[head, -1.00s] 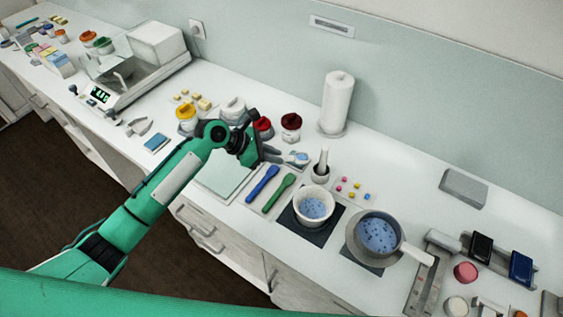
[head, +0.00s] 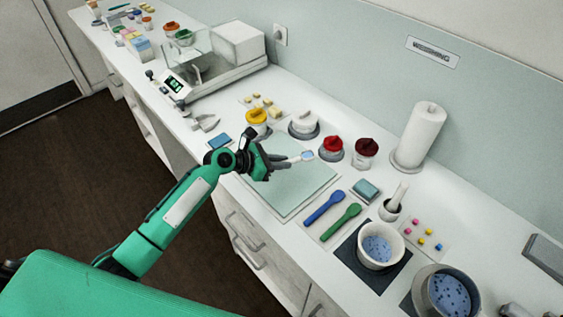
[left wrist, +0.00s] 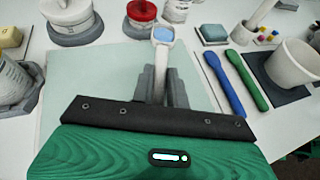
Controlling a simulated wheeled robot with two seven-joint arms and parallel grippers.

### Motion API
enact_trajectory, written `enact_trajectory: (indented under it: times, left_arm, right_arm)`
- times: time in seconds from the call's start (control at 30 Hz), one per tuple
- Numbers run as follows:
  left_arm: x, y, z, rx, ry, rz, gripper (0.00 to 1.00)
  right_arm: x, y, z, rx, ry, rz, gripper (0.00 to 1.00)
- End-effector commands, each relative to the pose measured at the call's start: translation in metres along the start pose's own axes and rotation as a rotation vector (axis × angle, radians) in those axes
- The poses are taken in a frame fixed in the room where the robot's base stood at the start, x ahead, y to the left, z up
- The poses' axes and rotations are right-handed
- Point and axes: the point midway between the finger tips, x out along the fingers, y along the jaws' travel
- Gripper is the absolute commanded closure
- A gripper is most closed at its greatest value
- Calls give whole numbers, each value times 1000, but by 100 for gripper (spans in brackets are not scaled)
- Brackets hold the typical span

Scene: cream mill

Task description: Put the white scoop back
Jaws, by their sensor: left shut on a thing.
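My left gripper (head: 272,162) is shut on the handle of the white scoop (head: 305,156), above the pale green mat (head: 298,205). In the left wrist view the scoop (left wrist: 162,52) points away from the gripper (left wrist: 165,88), with a light blue patch in its bowl. I cannot tell whether that patch is contents. A blue spoon (head: 323,208) and a green spoon (head: 341,221) lie side by side on a light rest (head: 318,231) to the right of the mat. My right gripper is out of view.
Lidded jars with yellow (head: 257,116), white (head: 303,122), red (head: 332,144) and dark red (head: 366,149) tops stand behind the mat. A blue sponge-like block (head: 366,190), a mortar (head: 390,209) and a white pot (head: 378,247) stand right of it.

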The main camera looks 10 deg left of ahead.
Motion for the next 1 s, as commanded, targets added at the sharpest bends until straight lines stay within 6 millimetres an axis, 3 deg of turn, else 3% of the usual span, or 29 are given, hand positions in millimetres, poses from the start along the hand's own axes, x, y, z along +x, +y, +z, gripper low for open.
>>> enact_trajectory:
  times: [0.43,1.0]
  left_arm:
    - [16,0,-35,1,1,0,100]
    - [20,0,-41,1,0,-1,100]
  right_arm:
    - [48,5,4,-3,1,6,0]
    - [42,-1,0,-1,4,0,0]
